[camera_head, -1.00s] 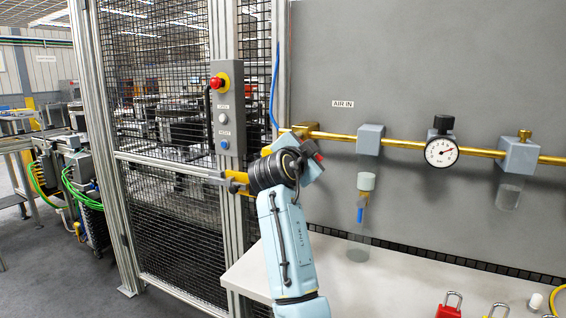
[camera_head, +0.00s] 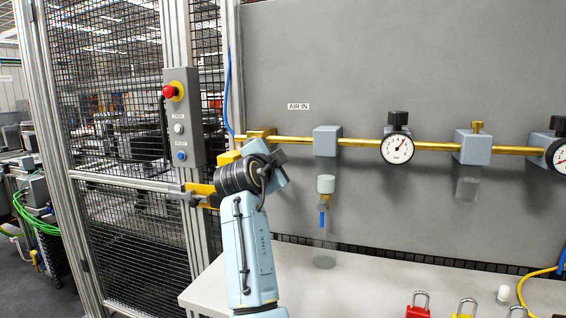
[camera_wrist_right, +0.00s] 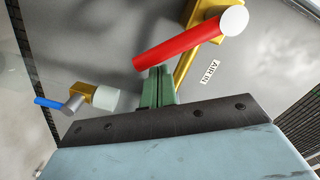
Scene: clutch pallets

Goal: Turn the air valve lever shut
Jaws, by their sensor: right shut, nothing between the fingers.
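The air valve is a brass body on the brass pipe by the AIR IN label; in the head view its body (camera_head: 258,133) shows above my right gripper. In the right wrist view the lever is a red rod (camera_wrist_right: 185,45) with a white round end, lying across the brass valve body (camera_wrist_right: 200,15). My right gripper (camera_wrist_right: 155,72) is shut and empty, its green fingertips right beside the red rod. I cannot tell whether they touch it. In the head view my right wrist hides the fingers and lever. My left gripper is out of view.
The brass pipe runs right through a grey block (camera_head: 327,141), a gauge (camera_head: 397,149) and another block (camera_head: 473,148). A filter with a blue tip (camera_head: 322,218) hangs below. A mesh fence and button box (camera_head: 182,125) stand left. Padlocks (camera_head: 418,306) lie on the pale bench (camera_head: 370,275).

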